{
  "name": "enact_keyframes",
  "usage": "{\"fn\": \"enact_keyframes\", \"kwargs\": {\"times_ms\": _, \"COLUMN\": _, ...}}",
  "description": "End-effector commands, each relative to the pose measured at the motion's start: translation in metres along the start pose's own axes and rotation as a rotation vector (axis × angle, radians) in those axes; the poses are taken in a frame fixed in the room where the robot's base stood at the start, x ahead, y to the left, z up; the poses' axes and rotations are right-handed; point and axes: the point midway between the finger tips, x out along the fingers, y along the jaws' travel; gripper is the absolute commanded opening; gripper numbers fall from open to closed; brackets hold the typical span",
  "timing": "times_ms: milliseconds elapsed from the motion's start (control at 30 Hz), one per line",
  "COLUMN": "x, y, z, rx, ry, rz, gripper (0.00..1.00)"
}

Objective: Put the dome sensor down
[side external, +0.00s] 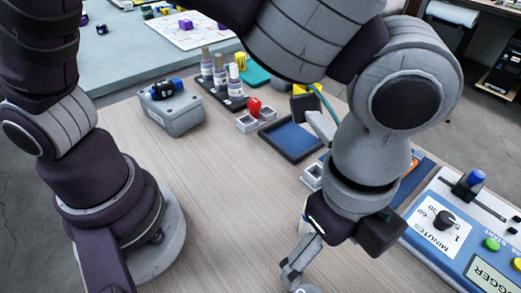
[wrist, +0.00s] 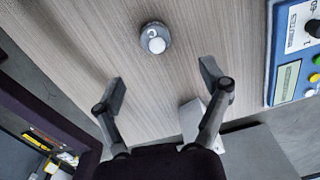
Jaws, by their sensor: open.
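The dome sensor (wrist: 154,38), a round grey base with a white dome, sits on the wooden table in the wrist view. It lies ahead of my gripper (wrist: 165,84), apart from both fingers. The fingers are spread wide with nothing held between them. In the side view my gripper (side external: 298,270) is low near the front edge of the picture.
A blue logger panel (side external: 484,262) with knob and buttons stands at the right. A blue-lined tray (side external: 291,140), a grey box (side external: 172,113) and several bottles stand farther back. In the wrist view a pale block (wrist: 190,120) is near the right finger. The table's middle is clear.

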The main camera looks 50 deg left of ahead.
Motion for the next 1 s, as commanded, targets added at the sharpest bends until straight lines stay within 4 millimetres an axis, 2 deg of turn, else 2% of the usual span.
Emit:
{"fn": "enact_keyframes", "kwargs": {"times_ms": 67, "x": -0.021, "y": -0.017, "z": 0.029, "rx": -0.176, "ry": 0.033, "rz": -0.046, "gripper": 0.76}}
{"fn": "enact_keyframes", "kwargs": {"times_ms": 100, "x": -0.034, "y": -0.025, "z": 0.051, "rx": -0.305, "ry": 0.055, "rz": -0.076, "gripper": 0.76}}
{"fn": "enact_keyframes", "kwargs": {"times_ms": 200, "x": -0.062, "y": -0.032, "z": 0.114, "rx": -0.675, "ry": 0.119, "rz": -0.163, "gripper": 0.76}}
{"fn": "enact_keyframes", "kwargs": {"times_ms": 300, "x": -0.079, "y": -0.021, "z": 0.171, "rx": -1.048, "ry": 0.193, "rz": -0.254, "gripper": 0.76}}
{"fn": "enact_keyframes", "kwargs": {"times_ms": 400, "x": -0.083, "y": -0.001, "z": 0.21, "rx": -1.358, "ry": 0.264, "rz": -0.334, "gripper": 0.76}}
{"fn": "enact_keyframes", "kwargs": {"times_ms": 500, "x": -0.082, "y": 0.014, "z": 0.23, "rx": -1.557, "ry": 0.316, "rz": -0.388, "gripper": 0.76}}
{"fn": "enact_keyframes", "kwargs": {"times_ms": 600, "x": -0.08, "y": 0.021, "z": 0.237, "rx": -1.644, "ry": 0.34, "rz": -0.412, "gripper": 0.76}}
{"fn": "enact_keyframes", "kwargs": {"times_ms": 1000, "x": -0.08, "y": 0.022, "z": 0.238, "rx": -1.653, "ry": 0.343, "rz": -0.413, "gripper": 0.76}}
